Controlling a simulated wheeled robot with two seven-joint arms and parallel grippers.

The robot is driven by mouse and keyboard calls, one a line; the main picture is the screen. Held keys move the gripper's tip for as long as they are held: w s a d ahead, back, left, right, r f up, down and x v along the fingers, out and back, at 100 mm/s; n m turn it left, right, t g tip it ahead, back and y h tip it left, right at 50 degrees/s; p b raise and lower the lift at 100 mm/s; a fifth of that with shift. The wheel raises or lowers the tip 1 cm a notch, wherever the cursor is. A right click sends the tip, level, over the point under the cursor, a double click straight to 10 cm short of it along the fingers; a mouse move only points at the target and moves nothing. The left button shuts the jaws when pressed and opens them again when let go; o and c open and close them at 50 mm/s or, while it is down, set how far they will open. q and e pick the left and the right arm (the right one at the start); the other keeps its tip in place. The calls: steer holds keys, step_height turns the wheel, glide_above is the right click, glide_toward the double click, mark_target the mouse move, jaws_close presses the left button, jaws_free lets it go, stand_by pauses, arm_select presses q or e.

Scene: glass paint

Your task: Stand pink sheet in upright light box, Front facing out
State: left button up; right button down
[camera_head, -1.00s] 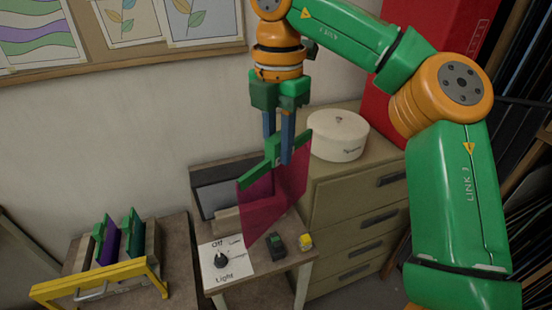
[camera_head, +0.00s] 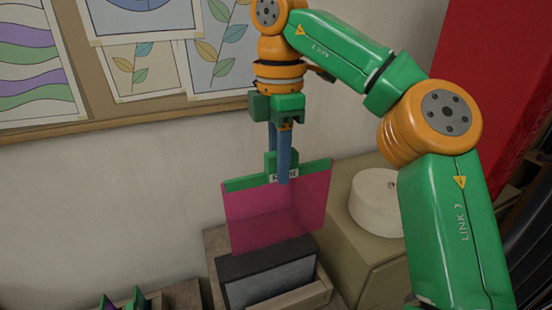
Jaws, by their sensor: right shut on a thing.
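The pink sheet (camera_head: 278,212) is a translucent magenta panel with a green top bar and a green tab with a small label. My right gripper (camera_head: 281,172) points down and is shut on the tab. It holds the sheet upright in the air, its broad face with the label turned toward the camera. The upright light box (camera_head: 268,273) is a dark-framed grey panel with a wooden ledge (camera_head: 298,300) at its foot. It stands below the sheet in the picture, on a small table. The sheet appears apart from the box. My left gripper is not in view.
A round white container (camera_head: 376,203) stands on the cabinet (camera_head: 357,247) to the right. Tops of the rack's other sheets (camera_head: 124,302) show at the bottom left edge. A pinboard with drawings (camera_head: 150,103) hangs on the wall behind. A red case (camera_head: 465,90) is at the right.

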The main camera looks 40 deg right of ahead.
mark_target(283, 199)
steer(key=f, duration=0.4)
steer(key=s+f, duration=0.1)
steer(key=f, duration=0.2)
steer(key=shift+d, duration=0.1)
step_height(283, 199, down, 17)
steer(key=b, duration=1.4)
steer(key=shift+w+r, duration=0.1)
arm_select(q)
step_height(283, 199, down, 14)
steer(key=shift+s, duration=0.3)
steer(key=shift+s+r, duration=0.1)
arm_select(e)
steer(key=shift+w+f, duration=0.2)
steer(key=c, duration=0.9)
jaws_free()
steer(key=o, duration=0.3)
steer(key=shift+w, duration=0.1)
steer(key=shift+w+f, duration=0.1)
steer(key=o, duration=0.6)
steer(key=shift+c, duration=0.2)
